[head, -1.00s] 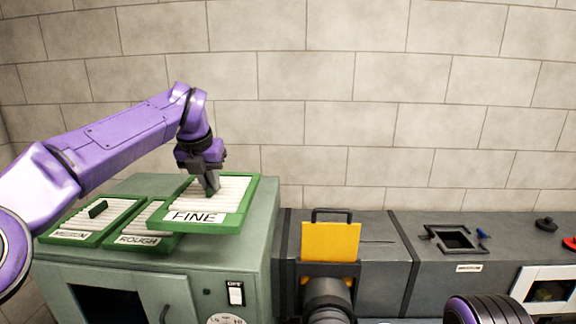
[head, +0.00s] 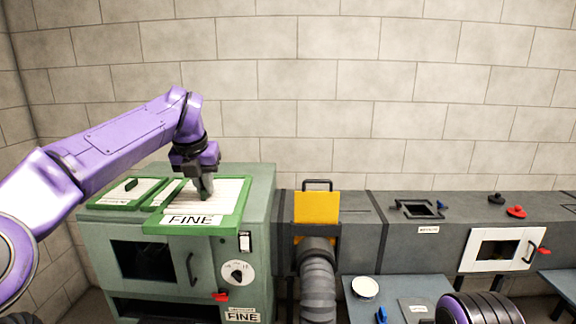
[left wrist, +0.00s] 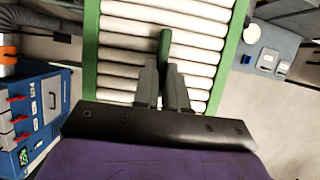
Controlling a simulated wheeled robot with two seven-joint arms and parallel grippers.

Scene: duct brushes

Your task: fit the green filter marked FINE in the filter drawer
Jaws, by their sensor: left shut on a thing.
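The green-framed filter marked FINE (head: 222,206), with white pleats, is above the green cabinet (head: 262,190) in the head view. My left gripper (head: 204,190) is over it and shut on its small upright handle. In the left wrist view the handle (left wrist: 165,44) sits between the fingers (left wrist: 164,84), with the pleats and green side rails (left wrist: 232,50) around it. A FINE label (head: 242,317) is low on the cabinet front, beside a dark wide opening (head: 165,309); I cannot tell whether this is the filter drawer. My right gripper is not in view.
Another green filter (head: 127,193) lies on the cabinet top at left; one beside it is partly covered. Right of the cabinet are a yellow plate (head: 316,207), a grey hose (head: 317,281) and a long grey duct (head: 362,240). A white dish (head: 365,287) sits on a low table.

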